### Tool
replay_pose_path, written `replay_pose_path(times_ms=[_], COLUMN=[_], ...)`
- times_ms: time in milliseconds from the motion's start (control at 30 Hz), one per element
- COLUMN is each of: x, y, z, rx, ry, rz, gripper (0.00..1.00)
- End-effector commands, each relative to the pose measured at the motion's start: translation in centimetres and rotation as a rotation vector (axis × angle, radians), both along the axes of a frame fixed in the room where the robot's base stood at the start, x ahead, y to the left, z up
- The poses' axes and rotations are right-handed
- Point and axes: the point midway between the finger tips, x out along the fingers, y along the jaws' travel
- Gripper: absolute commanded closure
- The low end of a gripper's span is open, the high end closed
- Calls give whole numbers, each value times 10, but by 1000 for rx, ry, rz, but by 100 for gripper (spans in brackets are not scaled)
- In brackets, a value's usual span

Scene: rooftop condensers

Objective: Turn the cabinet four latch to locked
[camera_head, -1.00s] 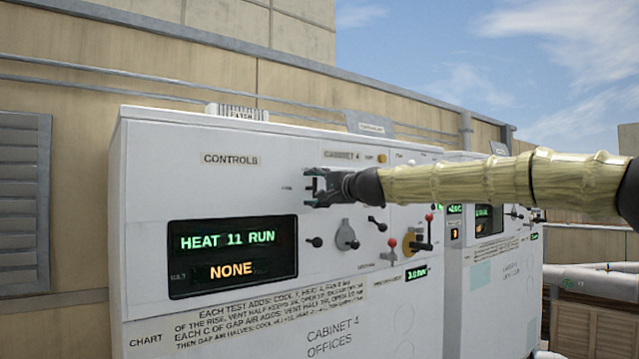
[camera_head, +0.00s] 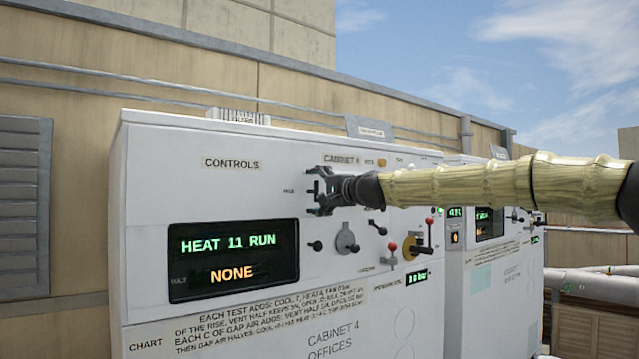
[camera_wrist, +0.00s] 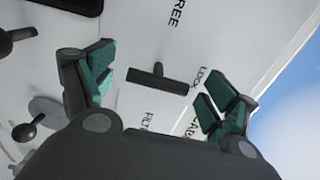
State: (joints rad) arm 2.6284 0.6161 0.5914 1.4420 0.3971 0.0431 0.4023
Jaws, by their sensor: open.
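Cabinet four (camera_head: 185,300) is the white box with the "CABINET 4" plate. In the wrist view, a dark T-shaped latch handle (camera_wrist: 158,79) stands on its face. A "LOCK" label (camera_wrist: 202,80) is by the right end of its crossbar and a "FREE" label (camera_wrist: 176,12) is above. I cannot tell which setting the handle is at. My gripper (camera_head: 318,190) is open in front of the panel's upper middle, hiding the latch in the head view. In the wrist view, my gripper (camera_wrist: 165,68) has its fingers on either side of the handle, with no contact visible.
A display (camera_head: 233,260) reads "HEAT 11 RUN" and "NONE". Another cabinet (camera_head: 500,290) stands to the right.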

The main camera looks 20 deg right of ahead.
Motion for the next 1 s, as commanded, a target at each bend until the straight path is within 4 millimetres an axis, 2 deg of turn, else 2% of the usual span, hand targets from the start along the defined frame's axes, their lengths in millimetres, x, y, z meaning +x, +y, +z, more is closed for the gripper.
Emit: replay_pose_path(times_ms=[267,800,1000], x=[-18,-84,-103], y=[-7,-30,-38], z=[1,2,2], rx=[0,1,3], ry=[0,-3,-2], rz=[0,0,0], gripper=[13,13,13])
